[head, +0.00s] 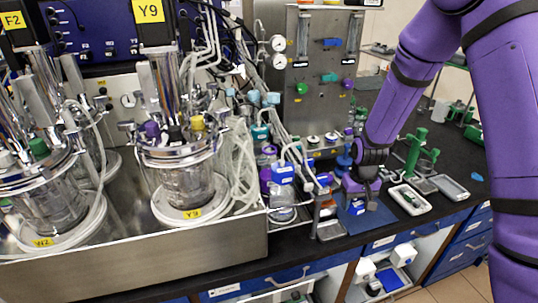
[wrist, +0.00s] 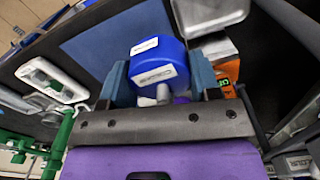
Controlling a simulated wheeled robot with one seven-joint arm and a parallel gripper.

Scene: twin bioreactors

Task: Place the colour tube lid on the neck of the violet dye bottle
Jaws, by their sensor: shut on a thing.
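My gripper (head: 361,190) is low over the black bench, right of the steel bioreactor tray. In the wrist view its two blue-grey fingers (wrist: 160,76) are shut on a blue lid (wrist: 150,52) with white labels and pale tube stubs, which I take for the colour tube lid. In the head view the lid is small and mostly covered by the gripper; a bit of blue (head: 358,208) shows below the fingers. A little violet (wrist: 183,99) shows beside the stubs; I cannot tell what it belongs to. I cannot pick out the violet dye bottle with certainty.
A similar blue lid (head: 283,173) with white tubing sits on a bottle left of my gripper, among crowded bottles and hoses. A blue mat (head: 372,221) lies under my gripper. White trays (head: 408,199) and a green stand (head: 417,150) are to the right.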

